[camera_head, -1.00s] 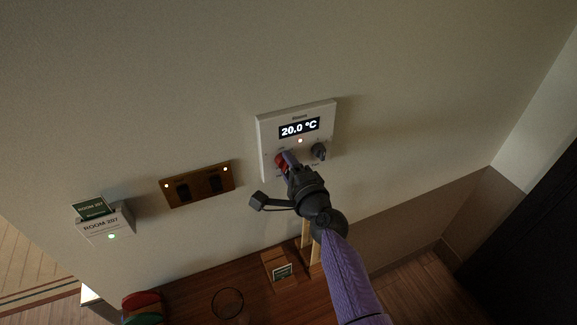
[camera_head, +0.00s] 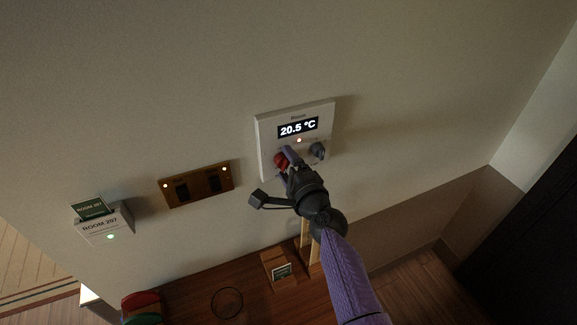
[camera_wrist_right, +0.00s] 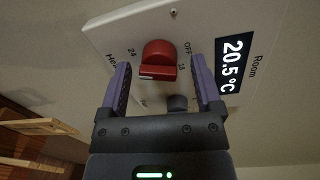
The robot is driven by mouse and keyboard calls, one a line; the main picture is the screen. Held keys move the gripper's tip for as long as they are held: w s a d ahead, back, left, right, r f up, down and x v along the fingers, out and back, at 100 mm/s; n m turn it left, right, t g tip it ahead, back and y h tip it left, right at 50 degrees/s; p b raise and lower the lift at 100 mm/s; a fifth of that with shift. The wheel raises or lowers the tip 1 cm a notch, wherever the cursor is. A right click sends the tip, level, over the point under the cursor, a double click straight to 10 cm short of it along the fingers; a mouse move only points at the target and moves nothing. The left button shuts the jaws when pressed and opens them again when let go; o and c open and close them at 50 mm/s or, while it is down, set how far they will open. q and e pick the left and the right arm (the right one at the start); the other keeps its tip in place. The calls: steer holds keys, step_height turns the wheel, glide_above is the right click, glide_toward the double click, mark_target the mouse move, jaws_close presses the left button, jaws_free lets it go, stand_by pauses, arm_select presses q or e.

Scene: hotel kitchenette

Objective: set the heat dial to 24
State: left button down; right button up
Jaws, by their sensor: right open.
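The white thermostat panel (camera_head: 264,148) is on the wall, and its display (camera_head: 298,127) reads 20.5 °C. The red heat dial (camera_head: 281,160) sits at its lower left, partly covered by my right gripper (camera_head: 287,156). In the right wrist view the red dial (camera_wrist_right: 159,55) shows between the spread fingers of my right gripper (camera_wrist_right: 162,80), with visible space on both sides. My left gripper is out of view.
A dark second knob (camera_head: 318,150) is right of the red dial. A brown switch plate (camera_head: 197,185) and a ROOM 207 card holder (camera_head: 104,227) are on the wall to the left. A wooden counter with a small stand (camera_head: 277,268) lies below.

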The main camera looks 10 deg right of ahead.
steer(key=p+v, duration=0.1)
steer(key=v, duration=0.9)
